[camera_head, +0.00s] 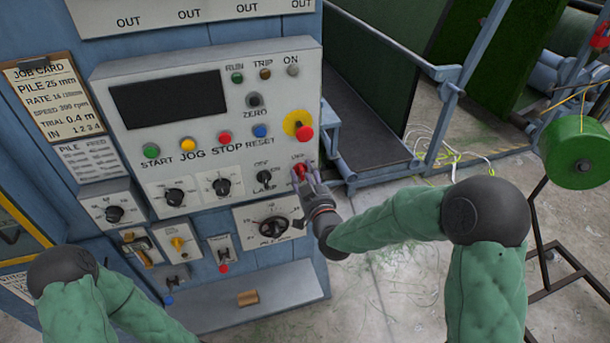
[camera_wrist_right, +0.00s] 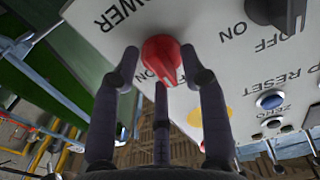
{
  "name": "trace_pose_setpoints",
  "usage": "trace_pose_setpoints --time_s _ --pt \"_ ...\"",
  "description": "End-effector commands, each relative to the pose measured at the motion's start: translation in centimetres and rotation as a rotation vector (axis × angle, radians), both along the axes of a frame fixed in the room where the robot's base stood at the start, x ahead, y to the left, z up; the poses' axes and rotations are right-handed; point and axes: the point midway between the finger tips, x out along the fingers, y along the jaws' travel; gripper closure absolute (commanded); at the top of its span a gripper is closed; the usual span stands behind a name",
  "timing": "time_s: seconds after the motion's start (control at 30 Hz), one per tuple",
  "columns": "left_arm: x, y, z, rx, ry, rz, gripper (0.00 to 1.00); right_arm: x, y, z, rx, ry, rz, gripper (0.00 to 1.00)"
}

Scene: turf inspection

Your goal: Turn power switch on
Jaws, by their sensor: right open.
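The power switch is a red rotary knob (camera_head: 299,170) at the lower right corner of the light grey control panel (camera_head: 150,130). In the right wrist view the red knob (camera_wrist_right: 162,60) sits beside the upside-down word POWER, with a ridge pointing down in the picture. Part of an ON label shows beside it; which position it is set to is hard to tell. My right gripper (camera_head: 308,184) is at the knob. Its open fingers (camera_wrist_right: 163,72) stand on either side of the knob, with a third finger below; contact is unclear. My left gripper is out of view.
A black lamp knob (camera_head: 264,176) is just left of the power switch. A red stop button on a yellow plate (camera_head: 298,124) is above. A selector dial (camera_head: 273,227) sits below. A blue railing (camera_head: 440,120) and green spool (camera_head: 577,152) stand to the right.

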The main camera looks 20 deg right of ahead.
Motion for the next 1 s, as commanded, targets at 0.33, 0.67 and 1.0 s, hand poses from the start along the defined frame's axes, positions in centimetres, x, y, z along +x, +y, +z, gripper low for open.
trace_pose_setpoints --time_s 0.33,0.67,1.0 --pt "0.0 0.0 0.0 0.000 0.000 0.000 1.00 0.0 0.0 0.0 0.000 0.000 0.000 1.00" --pt "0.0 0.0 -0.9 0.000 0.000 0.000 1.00 0.0 0.0 -0.1 0.039 -0.001 -0.001 1.00" --pt "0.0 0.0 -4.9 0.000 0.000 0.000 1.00 0.0 -0.1 -0.5 0.262 0.002 0.000 1.00"
